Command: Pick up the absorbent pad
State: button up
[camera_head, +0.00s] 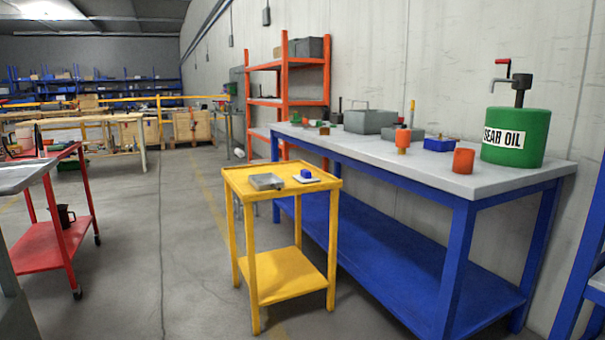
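A thin, flat, whitish piece (314,181) that looks like the absorbent pad lies on the top of the yellow cart (242,183), toward its right side. A small blue block (306,173) sits on it or against its back edge; I cannot tell which. A grey metal box or tray (266,181) lies to its left on the same top, apart from it. My gripper is not in view.
A blue workbench (476,192) stands right of the cart, bearing a green gear oil drum (516,137), an orange cylinder (463,161) and a grey toolbox (370,121). A red cart (52,242) stands at left. Open floor (180,255) lies between the carts.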

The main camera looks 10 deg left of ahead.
aim_at(305, 178)
jog(key=i+j+z, duration=0.1)
jog(key=j, duration=0.25)
jog(key=i+j+z, duration=0.15)
jog(key=j, duration=0.25)
jog(key=i+j+z, duration=0.1)
jog(key=i+j, duration=0.15)
jog(key=j, duration=0.15)
jog(key=i+j+z, duration=0.1)
jog(key=j, duration=0.3)
jog(key=i+j+z, duration=0.15)
jog(key=j, duration=0.25)
jog(key=i+j+z, duration=0.1)
jog(key=j, duration=0.3)
jog(key=i+j+z, duration=0.15)
jog(key=j, duration=0.3)
